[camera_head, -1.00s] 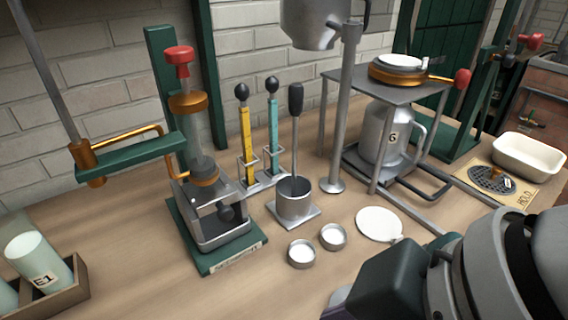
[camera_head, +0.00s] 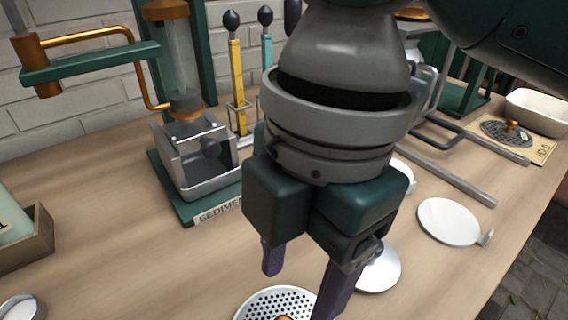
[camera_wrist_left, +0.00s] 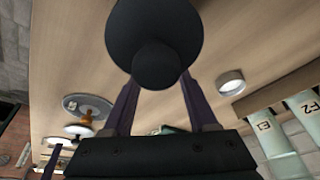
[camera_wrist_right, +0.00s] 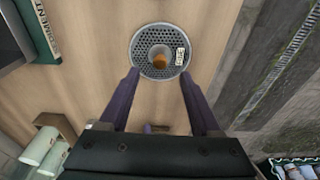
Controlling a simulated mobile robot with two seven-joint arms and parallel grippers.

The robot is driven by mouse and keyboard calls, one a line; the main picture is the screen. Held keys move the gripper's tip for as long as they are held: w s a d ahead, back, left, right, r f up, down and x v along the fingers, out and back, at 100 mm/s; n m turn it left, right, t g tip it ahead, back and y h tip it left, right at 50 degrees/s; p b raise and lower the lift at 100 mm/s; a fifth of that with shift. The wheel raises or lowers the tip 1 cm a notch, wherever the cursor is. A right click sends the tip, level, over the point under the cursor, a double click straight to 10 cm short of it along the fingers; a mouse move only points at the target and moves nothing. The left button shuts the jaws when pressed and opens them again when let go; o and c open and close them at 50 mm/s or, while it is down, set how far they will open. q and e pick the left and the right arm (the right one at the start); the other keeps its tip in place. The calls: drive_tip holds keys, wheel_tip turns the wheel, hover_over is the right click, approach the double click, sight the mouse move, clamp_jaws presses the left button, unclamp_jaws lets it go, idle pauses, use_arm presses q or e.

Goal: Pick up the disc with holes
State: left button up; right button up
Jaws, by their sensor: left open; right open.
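A pale disc with holes (camera_head: 262,299) and an orange knob lies on the bench at the bottom edge of the head view, partly cut off. The right wrist view shows it whole (camera_wrist_right: 142,60), with a small white label on its rim. My right gripper (camera_head: 302,278) is open, points down and is above the disc; its fingers (camera_wrist_right: 160,80) show empty in the right wrist view. My left gripper (camera_wrist_left: 160,85) shows only in its wrist view, open, with a dark rounded shape in front of it. Another perforated disc (camera_head: 498,135) with an orange knob lies at the far right.
A green sediment stand (camera_head: 205,190) stands behind left of my right gripper. A white plate with a tab (camera_head: 448,220) and a smaller pale disc (camera_head: 380,275) lie to the right. A wooden rack (camera_head: 28,252) and small dish (camera_head: 20,308) are left. The bench's right edge is close.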

sight(285, 317)
drive_tip(key=f, duration=0.4)
drive_tip(key=a+f+b, duration=0.1)
drive_tip(key=f, duration=0.1)
drive_tip(key=shift+s, duration=0.4)
clamp_jaws()
drive_tip(key=shift+r, duration=0.1)
